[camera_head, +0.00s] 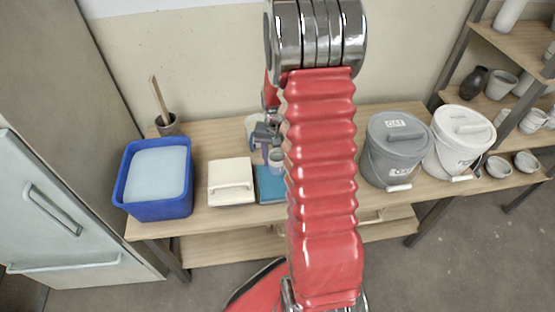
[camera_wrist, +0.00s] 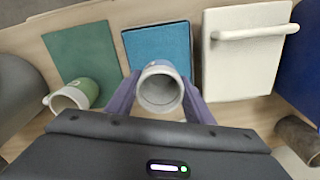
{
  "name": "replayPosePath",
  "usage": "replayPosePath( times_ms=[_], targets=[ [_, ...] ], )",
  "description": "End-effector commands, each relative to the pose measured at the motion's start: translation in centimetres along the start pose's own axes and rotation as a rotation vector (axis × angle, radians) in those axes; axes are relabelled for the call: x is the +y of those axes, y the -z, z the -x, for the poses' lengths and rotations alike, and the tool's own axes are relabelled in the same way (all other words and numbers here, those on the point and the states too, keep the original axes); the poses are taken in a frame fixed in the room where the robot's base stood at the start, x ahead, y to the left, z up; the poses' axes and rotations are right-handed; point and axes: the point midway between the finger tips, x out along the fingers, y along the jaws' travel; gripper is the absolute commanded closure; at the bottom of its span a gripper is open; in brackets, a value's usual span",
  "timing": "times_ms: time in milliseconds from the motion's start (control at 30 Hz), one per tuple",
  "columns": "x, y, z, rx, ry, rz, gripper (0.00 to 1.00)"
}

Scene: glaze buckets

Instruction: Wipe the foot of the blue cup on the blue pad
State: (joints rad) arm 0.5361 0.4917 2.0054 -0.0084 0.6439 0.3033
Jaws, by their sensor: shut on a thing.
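The held cup (camera_wrist: 160,92) is pale grey-white with a bluish patch on its far side; its round open mouth faces the wrist camera. My gripper (camera_wrist: 158,100) is shut on it, one purple finger on each side. In the head view the cup (camera_head: 276,158) shows beside my red arm, at the back edge of the blue pad. The blue pad (camera_wrist: 158,46) lies flat just beyond the cup in the wrist view; in the head view it (camera_head: 269,186) is partly covered by my arm. The foot is hidden, so I cannot tell whether it touches the pad.
A white handled slab (camera_head: 231,182) and a blue tub (camera_head: 158,208) stand left; a grey bucket (camera_head: 393,150) and white bucket (camera_head: 457,140) stand right.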

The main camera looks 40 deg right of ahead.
Motion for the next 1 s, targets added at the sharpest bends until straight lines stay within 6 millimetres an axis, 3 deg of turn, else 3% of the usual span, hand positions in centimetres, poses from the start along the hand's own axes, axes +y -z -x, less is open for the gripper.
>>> replayPosePath(
  times_ms=[533, 1000],
  targets=[
    [0.0, 0.0, -4.0, -0.001, 0.0, -0.001, 0.79],
    [0.0, 0.0, -4.7, 0.0, 0.0, -0.001, 0.79]
  ],
)
